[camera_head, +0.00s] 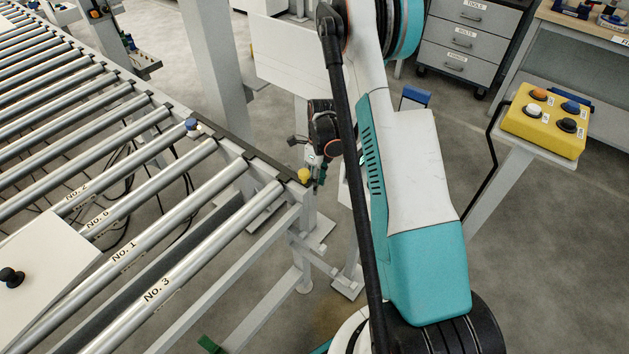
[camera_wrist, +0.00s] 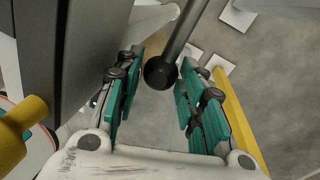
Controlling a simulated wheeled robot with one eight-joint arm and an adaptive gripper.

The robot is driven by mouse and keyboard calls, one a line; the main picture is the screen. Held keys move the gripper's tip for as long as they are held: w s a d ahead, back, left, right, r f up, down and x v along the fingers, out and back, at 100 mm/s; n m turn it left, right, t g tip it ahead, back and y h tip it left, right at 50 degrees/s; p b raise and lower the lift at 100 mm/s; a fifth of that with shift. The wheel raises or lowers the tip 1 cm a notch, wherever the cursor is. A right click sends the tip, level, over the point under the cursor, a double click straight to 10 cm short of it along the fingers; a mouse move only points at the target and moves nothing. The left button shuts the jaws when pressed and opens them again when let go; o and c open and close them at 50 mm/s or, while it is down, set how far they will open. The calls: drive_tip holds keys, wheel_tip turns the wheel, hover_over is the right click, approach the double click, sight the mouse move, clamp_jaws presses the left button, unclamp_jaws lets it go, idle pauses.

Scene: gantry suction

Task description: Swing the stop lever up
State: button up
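The lever shows in the wrist view as a grey metal rod with a dark ball knob (camera_wrist: 160,73) at its near end. My gripper (camera_wrist: 161,57) is open, with its teal finger pads on either side of the knob. I see gaps between the knob and both pads. The rod runs up and to the right out of the wrist view. In the head view my gripper (camera_head: 319,178) is small and partly hidden behind my arm, beside the conveyor's near right corner. I cannot make out the lever there.
The roller conveyor (camera_head: 245,158) fills the left, with a yellow knob (camera_head: 304,175) at its corner. A large grey panel (camera_wrist: 90,50) stands close left of my fingers, with a yellow cylinder (camera_wrist: 22,130) below. A yellow button box (camera_head: 545,122) stands right; grey drawers (camera_head: 462,45) stand behind.

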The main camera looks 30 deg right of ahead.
clamp_jaws()
drive_tip(key=shift+r, duration=0.15)
